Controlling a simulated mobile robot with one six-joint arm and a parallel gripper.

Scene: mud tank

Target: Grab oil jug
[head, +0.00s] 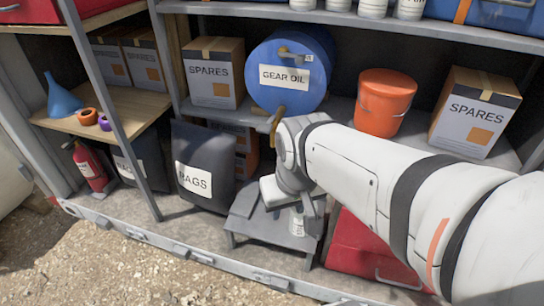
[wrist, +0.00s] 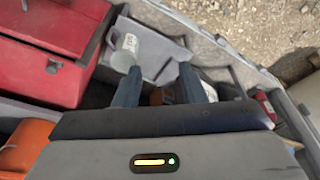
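A pale grey-white jug (head: 297,222) with a label stands on a low grey step (head: 243,203) below the shelf. In the head view my gripper hides its upper part. The jug also shows in the wrist view (wrist: 127,45), just beyond and left of the left fingertip. My gripper (wrist: 160,78) is open, with two dark fingers apart and nothing between them. In the head view my gripper (head: 290,198) points down above the step, close to the jug. I cannot tell whether a finger touches the jug.
A red case (head: 350,255) lies right of the step, and a black RAGS bag (head: 203,165) stands left. Above are a blue GEAR OIL drum (head: 290,98) with a brass tap, an orange bucket (head: 383,102) and SPARES boxes (head: 475,111). Dirt ground (head: 100,260) lies in front.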

